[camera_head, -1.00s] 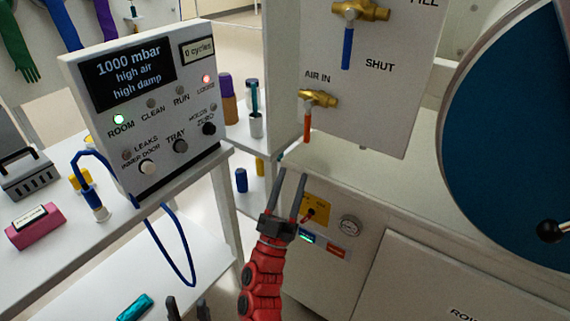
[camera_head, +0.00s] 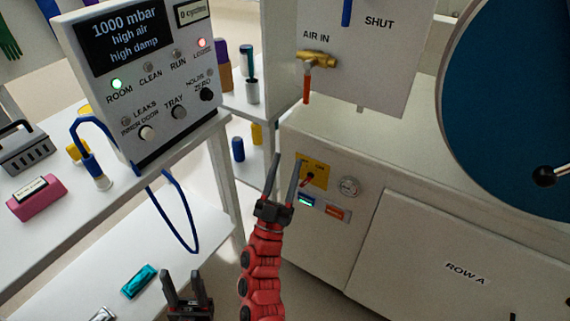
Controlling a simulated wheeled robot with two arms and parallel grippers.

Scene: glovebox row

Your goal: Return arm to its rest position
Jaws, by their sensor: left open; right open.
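My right gripper (camera_head: 287,159), on a red arm, is open and empty. Its fingers point up in the picture, just left of a yellow plate (camera_head: 316,170) with a red switch on the white cabinet front. I cannot tell whether a finger touches the plate. My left gripper (camera_head: 187,274) is open and empty at the bottom edge, beside the lower white shelf. Most of its arm is out of view.
A control box (camera_head: 150,95) stands on the white bench, with a blue cable loop (camera_head: 190,225) hanging below. A teal item (camera_head: 139,281) lies on the lower shelf. Bare floor shows between bench and cabinet.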

